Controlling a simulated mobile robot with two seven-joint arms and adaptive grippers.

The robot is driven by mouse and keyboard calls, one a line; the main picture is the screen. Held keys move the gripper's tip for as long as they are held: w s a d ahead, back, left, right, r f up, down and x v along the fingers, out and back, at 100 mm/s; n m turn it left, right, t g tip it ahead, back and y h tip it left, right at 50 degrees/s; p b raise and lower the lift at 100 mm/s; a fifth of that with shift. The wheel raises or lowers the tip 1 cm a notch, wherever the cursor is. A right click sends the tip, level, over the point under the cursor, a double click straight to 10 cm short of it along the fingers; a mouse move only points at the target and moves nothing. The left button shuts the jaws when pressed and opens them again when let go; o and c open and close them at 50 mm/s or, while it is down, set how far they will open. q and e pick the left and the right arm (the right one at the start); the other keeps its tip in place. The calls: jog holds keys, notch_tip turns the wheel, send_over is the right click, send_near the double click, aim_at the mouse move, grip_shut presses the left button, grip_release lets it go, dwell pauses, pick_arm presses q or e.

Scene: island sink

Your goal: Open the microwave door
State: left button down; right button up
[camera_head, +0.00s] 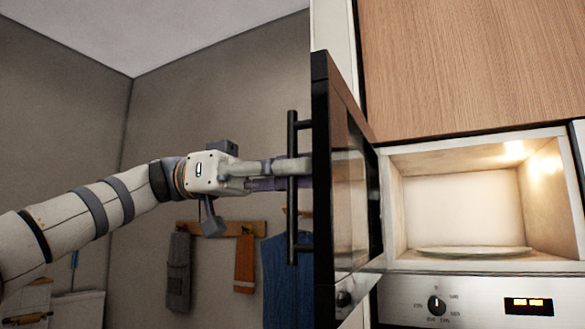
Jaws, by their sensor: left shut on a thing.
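The microwave door (348,190) stands swung open to the left, seen nearly edge-on. Its dark vertical handle (292,225) is on the left side of the door. The lit microwave interior (460,205) shows to the right, with a round plate (472,251) on its floor. My left gripper (285,172) is at the upper half of the handle and shut on it. The fingertips are partly hidden behind the handle and the door edge. My right gripper is not in view.
A wooden cabinet front (475,65) is above the microwave. A control panel with a knob (436,305) and a lit display (528,306) is below it. Cloths, including an orange one (244,262), hang on a wall rack behind my left arm.

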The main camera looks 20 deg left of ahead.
pick_arm(q)
jog(key=shift+w+a+f, duration=0.1)
jog(key=shift+a+f, duration=0.1)
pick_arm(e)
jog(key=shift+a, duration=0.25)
pick_arm(q)
jog(key=c, duration=1.7)
grip_release()
jog(key=shift+r, duration=0.1)
jog(key=shift+o, duration=0.2)
jog(key=a, duration=0.7)
jog(key=shift+w+a, duration=0.25)
jog(key=shift+w, duration=0.05)
